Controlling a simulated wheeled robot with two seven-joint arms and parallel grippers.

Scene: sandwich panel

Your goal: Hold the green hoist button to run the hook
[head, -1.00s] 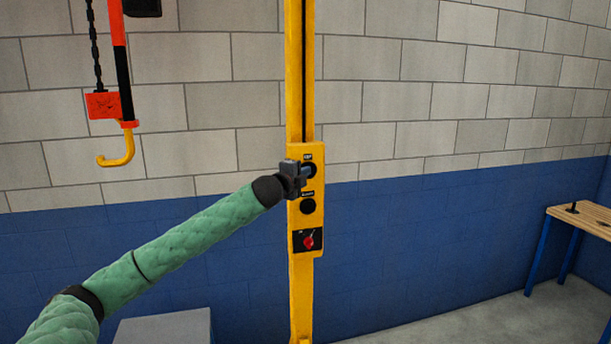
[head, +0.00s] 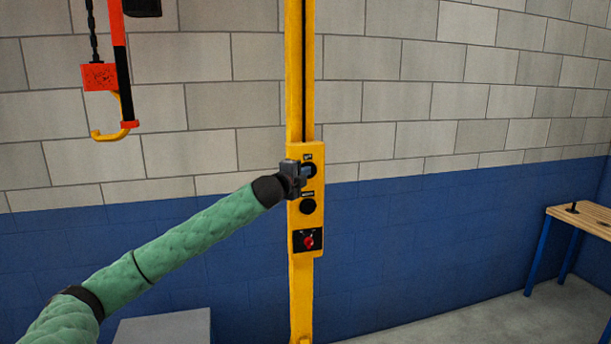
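The yellow control panel (head: 320,220) is fixed on a yellow post. My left gripper (head: 304,170) is at the panel's upper round button (head: 313,160) and covers most of it. Its fingers are too small and dark to tell open from shut, and no green shows on the button. A lower dark round button (head: 308,206) is uncovered. The yellow hook (head: 110,136) hangs at the upper left with its red block (head: 99,77) on a black chain (head: 93,40). My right gripper is not in view.
A red knob (head: 309,242) sits on a black plate low on the panel. A red and black bar (head: 122,75) hangs beside the hook. A grey box (head: 165,328) stands at the bottom left, and a wooden-topped bench (head: 570,215) at the right.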

